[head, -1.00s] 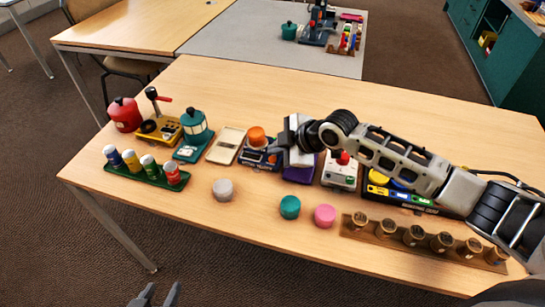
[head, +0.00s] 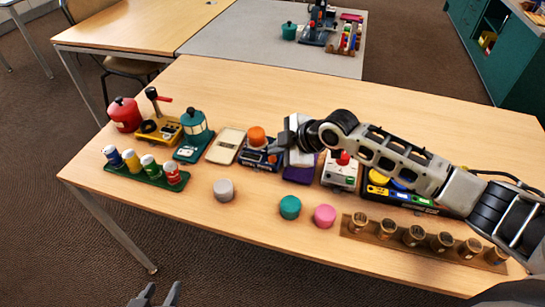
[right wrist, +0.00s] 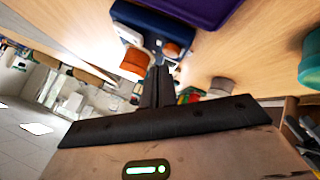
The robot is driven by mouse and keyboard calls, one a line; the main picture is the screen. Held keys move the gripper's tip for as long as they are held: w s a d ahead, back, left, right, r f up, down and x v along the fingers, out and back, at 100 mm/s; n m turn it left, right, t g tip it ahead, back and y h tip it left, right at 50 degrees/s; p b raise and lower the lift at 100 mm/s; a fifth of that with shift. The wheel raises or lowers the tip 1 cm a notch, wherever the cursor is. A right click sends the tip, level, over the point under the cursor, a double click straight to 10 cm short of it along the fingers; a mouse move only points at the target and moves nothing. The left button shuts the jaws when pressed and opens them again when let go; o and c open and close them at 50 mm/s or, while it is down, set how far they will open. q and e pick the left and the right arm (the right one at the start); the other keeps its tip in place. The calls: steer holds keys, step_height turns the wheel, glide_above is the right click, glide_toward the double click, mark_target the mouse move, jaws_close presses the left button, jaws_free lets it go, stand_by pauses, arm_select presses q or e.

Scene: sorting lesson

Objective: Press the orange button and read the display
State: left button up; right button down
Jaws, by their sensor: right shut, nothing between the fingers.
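The orange button (head: 257,137) is a round cap on top of a dark blue box (head: 259,158) near the middle of the table. The box front has pale markings too small to read; I cannot make out a display. My right gripper (head: 274,149) is shut and empty, its tips just right of the button in the head view. In the right wrist view, the orange button (right wrist: 134,62) shows just left of the shut fingertips (right wrist: 160,72); I cannot tell whether they touch. My left gripper (head: 158,294) is open and empty at the bottom edge, away from the table.
A cream flat piece (head: 226,146) lies left of the box and a purple block (head: 299,170) to its right. Grey (head: 223,190), teal (head: 290,207) and pink (head: 325,215) round pieces lie in front. A wooden rack (head: 400,247) holds several cups.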

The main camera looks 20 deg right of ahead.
steer(key=shift+f, duration=0.15)
steer(key=shift+f, duration=0.3)
steer(key=shift+f+b, duration=0.45)
steer(key=shift+f, duration=0.05)
stand_by(0.8)
stand_by(0.3)
steer(key=shift+r+p, duration=0.9)
steer(key=shift+r, duration=0.1)
step_height(320, 180, up, 5)
steer(key=p, duration=0.4)
steer(key=shift+p, duration=0.3)
